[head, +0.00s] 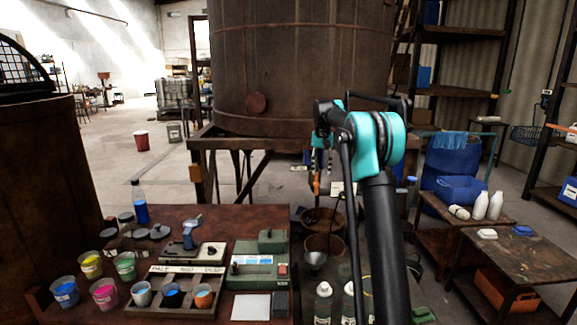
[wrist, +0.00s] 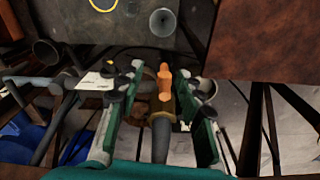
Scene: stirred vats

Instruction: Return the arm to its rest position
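My arm reaches forward in the head view, and its turquoise joint hides part of what lies behind. My gripper (head: 319,165) is small there, in front of the lower edge of the big rusty vat (head: 300,70). In the wrist view my gripper (wrist: 158,88) has its two green-padded fingers spread apart. An orange-handled brass valve (wrist: 166,82) on a grey pipe shows between the fingers, with gaps on both sides. I see no finger touching it. Orange of the valve (head: 317,184) also shows just under the gripper in the head view.
A brown table (head: 240,215) at front left holds cups, a bottle and green devices. Buckets (head: 324,245) stand below the gripper. A blue drum (head: 450,160), low tables and shelving stand at right. Open floor lies at back left.

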